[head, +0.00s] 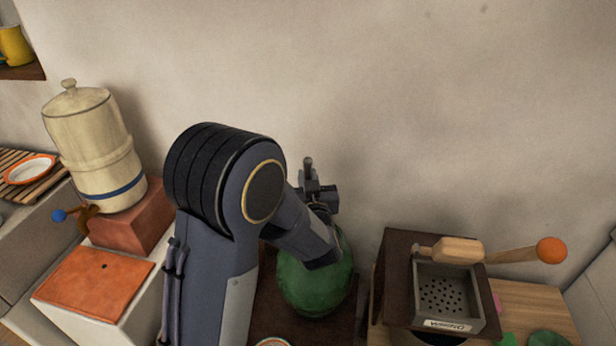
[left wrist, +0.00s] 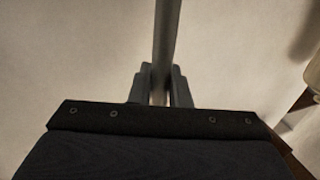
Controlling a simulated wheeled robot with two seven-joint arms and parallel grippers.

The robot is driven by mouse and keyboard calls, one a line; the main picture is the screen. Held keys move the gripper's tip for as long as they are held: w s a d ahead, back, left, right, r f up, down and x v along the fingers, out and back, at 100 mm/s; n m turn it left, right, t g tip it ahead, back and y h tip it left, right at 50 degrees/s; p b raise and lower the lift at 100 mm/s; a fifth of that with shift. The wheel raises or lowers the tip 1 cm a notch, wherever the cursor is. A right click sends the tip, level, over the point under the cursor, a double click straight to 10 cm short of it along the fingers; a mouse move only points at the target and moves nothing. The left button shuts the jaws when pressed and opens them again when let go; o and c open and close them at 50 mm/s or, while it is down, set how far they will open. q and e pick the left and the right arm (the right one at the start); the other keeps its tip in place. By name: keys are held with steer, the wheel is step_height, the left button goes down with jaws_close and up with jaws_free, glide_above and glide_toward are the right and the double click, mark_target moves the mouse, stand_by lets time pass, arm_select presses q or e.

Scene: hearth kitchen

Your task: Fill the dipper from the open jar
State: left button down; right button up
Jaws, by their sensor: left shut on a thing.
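A green rounded jar (head: 312,284) stands against the back wall, partly behind my left arm. Its mouth is hidden by my wrist and gripper. My left gripper (head: 318,196) is above the jar, shut on a grey upright rod, which looks like the handle of the dipper (head: 308,168). In the left wrist view the rod (left wrist: 167,38) stands between the two fingers (left wrist: 162,92). The dipper's cup is hidden, so I cannot tell whether it is inside the jar or what it holds. My right gripper is not in view.
A cream water filter (head: 88,140) with a blue tap stands on a reddish block (head: 140,220) at left, behind a terracotta lid (head: 95,286).

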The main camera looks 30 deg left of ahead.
arm_select(q)
steer(key=shift+f+b, duration=8)
steer(key=shift+f, duration=1.1)
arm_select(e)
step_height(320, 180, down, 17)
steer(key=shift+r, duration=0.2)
arm_select(q)
steer(key=shift+f, duration=0.1)
steer(key=shift+f+b, duration=0.5)
steer(key=shift+b, duration=0.1)
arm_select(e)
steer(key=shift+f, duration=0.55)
arm_select(q)
steer(key=shift+r, duration=0.1)
step_height(320, 180, up, 20)
steer(key=p, duration=1.7)
steer(key=shift+r, duration=0.25)
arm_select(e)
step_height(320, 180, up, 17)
